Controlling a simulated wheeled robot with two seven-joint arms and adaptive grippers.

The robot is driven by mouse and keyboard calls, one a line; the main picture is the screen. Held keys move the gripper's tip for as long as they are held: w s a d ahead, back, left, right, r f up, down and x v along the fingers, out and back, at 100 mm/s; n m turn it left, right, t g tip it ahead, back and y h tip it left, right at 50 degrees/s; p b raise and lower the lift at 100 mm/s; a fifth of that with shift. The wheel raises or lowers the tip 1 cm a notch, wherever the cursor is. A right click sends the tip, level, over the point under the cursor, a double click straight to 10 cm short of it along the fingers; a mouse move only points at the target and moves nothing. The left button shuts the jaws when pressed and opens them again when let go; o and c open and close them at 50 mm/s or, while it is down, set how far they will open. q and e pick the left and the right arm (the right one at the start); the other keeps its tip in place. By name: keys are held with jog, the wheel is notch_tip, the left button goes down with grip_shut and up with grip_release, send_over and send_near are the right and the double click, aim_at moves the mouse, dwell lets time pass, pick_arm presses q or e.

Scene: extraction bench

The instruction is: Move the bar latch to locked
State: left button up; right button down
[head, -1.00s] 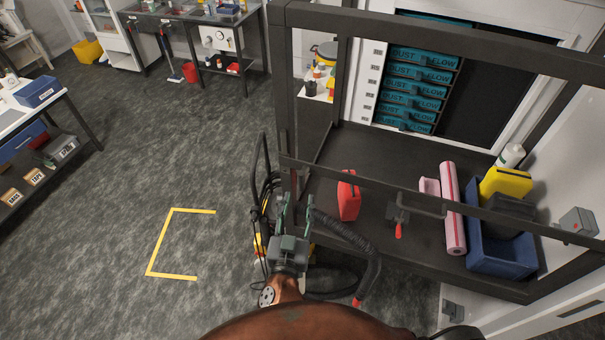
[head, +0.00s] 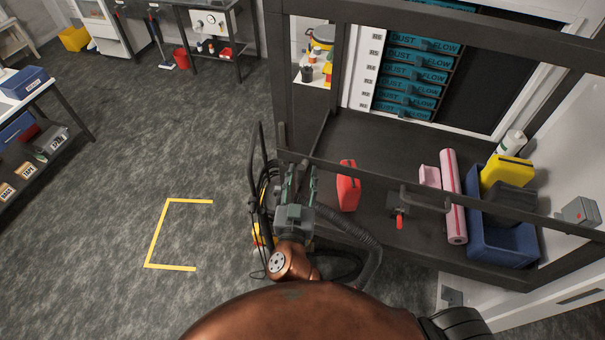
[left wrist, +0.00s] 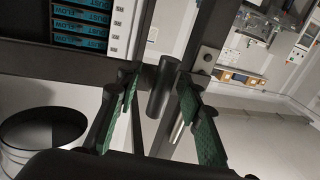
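My left gripper (head: 300,180) is at the left front post of the dark-framed enclosure, its fingers pointing away from me. In the left wrist view, its two green-padded fingers (left wrist: 162,112) stand apart. A dark round bar (left wrist: 160,88), which looks like the bar latch's handle, shows between them with gaps on both sides. I cannot tell whether a finger touches it. A small metal plate (left wrist: 206,57) sits on the frame just right of it. In the head view the latch is not clear; the gripper seems to cover it. My right gripper is out of view.
A dark rail (head: 365,182) with a grey handle (head: 425,200) crosses the enclosure's front. Floor at left is clear.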

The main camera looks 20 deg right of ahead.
pick_arm(q)
jog(key=c, duration=0.5)
grip_shut()
